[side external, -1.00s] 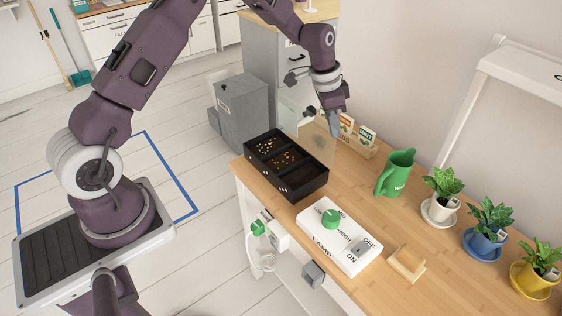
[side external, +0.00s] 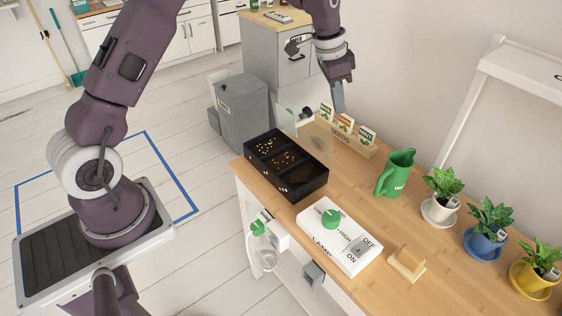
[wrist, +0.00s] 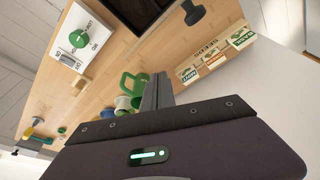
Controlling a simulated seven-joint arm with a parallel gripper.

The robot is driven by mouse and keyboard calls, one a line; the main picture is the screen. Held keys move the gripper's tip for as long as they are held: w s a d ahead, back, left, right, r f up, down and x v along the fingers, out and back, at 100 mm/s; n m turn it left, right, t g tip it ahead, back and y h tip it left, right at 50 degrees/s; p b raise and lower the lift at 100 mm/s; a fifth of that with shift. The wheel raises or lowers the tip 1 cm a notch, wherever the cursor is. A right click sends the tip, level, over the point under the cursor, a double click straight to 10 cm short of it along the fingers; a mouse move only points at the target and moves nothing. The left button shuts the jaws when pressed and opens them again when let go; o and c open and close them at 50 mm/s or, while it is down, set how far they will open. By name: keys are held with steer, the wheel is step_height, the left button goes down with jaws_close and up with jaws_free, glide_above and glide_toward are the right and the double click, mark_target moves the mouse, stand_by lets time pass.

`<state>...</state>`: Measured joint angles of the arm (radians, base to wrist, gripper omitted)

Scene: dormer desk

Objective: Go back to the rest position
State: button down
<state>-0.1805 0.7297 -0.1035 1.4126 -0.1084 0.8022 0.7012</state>
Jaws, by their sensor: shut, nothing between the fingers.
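My gripper (side external: 338,103) hangs in the air above the back of the desk, near the seed packets, pointing down. Its fingers are together and hold nothing. In the wrist view my gripper (wrist: 157,90) shows as one closed grey bar at the middle. Nothing on the desk is touching it.
A black seed tray (side external: 287,165), a seed packet box (side external: 345,134), a green jug (side external: 395,172), a white switch panel (side external: 340,238) and a wooden block (side external: 407,262) stand on the desk. Several potted plants (side external: 490,222) line the right. A clear panel with a black knob (side external: 306,114) stands behind the tray.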

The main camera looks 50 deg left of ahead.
steer(key=shift+w+r, duration=0.1)
steer(key=shift+r, duration=0.3)
